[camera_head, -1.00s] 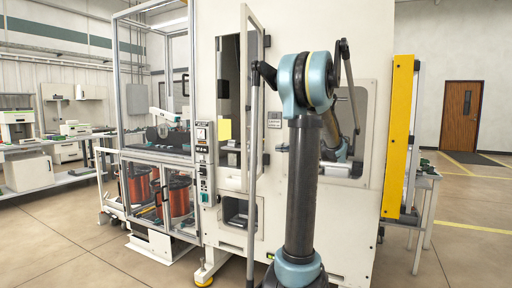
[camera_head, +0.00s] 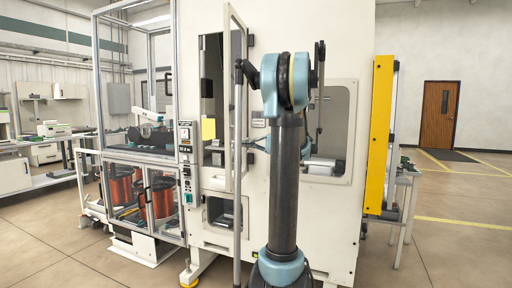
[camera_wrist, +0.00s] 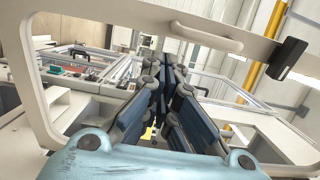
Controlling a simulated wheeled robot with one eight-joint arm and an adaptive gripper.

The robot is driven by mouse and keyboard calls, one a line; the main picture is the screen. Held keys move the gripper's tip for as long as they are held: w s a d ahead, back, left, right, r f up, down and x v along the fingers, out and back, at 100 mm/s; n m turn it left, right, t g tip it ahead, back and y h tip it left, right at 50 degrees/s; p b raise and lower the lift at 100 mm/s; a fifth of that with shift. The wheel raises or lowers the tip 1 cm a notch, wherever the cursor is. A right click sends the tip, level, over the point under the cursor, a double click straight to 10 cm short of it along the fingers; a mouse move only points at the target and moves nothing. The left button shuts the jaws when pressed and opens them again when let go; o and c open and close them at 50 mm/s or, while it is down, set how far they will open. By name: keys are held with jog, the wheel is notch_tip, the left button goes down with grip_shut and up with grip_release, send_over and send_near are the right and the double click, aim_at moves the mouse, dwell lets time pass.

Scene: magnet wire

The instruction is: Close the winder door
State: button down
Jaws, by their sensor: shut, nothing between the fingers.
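The winder door (camera_head: 234,160) is a narrow cream-framed panel that stands open, nearly edge-on in the head view, in front of a tall dark opening (camera_head: 211,85) in the cream machine. In the wrist view a pale frame with a rounded opening, apparently the door (camera_wrist: 160,18), surrounds the fingers. It carries a pale bar handle (camera_wrist: 205,37) and a black block (camera_wrist: 288,59). My gripper (camera_wrist: 165,65) is shut and empty, its fingers pointing into the opening. Contact with the frame cannot be told.
A yellow guard (camera_head: 379,135) stands at the machine's right side, beside a small table (camera_head: 405,180). A glazed frame cabinet (camera_head: 135,80) with copper spools (camera_head: 160,197) below adjoins on the left. The floor (camera_head: 450,245) at the right is clear.

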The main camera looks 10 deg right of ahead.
jog(key=x, duration=0.3)
jog(key=shift+a, duration=0.1)
jog(key=shift+w, duration=0.1)
dwell(0.4)
